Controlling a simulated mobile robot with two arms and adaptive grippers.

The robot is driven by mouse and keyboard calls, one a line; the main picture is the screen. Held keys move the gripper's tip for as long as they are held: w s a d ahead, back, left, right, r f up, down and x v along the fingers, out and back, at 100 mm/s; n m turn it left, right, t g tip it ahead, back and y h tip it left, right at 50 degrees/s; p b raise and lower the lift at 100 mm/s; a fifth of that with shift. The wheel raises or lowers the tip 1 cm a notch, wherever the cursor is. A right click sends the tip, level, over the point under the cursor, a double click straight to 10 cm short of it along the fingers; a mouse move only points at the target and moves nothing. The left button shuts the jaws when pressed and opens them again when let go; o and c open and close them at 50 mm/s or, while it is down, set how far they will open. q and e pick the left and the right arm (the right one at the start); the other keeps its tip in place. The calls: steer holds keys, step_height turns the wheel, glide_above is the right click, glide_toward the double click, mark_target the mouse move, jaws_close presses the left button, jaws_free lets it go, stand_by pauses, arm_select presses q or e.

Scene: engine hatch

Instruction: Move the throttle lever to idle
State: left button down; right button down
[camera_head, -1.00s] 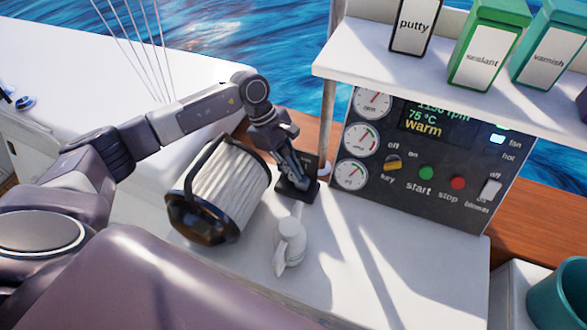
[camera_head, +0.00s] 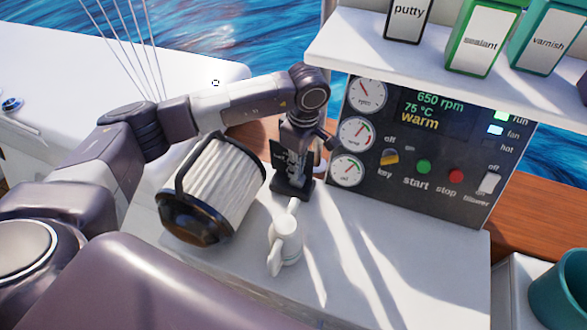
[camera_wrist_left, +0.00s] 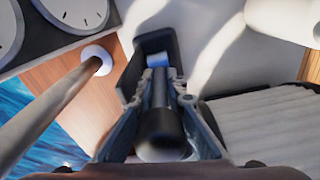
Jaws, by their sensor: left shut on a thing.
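The throttle lever shows in the left wrist view as a dark rod with a rounded knob (camera_wrist_left: 163,133), standing on a dark base. In the head view its black base (camera_head: 292,188) sits on the white counter, left of the gauge panel, and my gripper hides most of the lever. My left gripper (camera_head: 294,165) is shut on the lever from above; in the left wrist view its fingers (camera_wrist_left: 163,100) lie on both sides of the rod. The panel display (camera_head: 432,112) reads 650 rpm, 75 °C, warm. My right gripper is not in view.
A ribbed white filter with black ends (camera_head: 212,188) lies close left of the lever. A white valve handle (camera_head: 285,240) stands in front. The gauge panel (camera_head: 415,190) and white shelf (camera_head: 440,62) with several containers are to the right. A thin post stands beside the lever.

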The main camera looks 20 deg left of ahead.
arm_select(q)
steer(key=c, duration=2)
jaws_free()
steer(key=shift+d, duration=0.1)
steer(key=shift+o, duration=0.2)
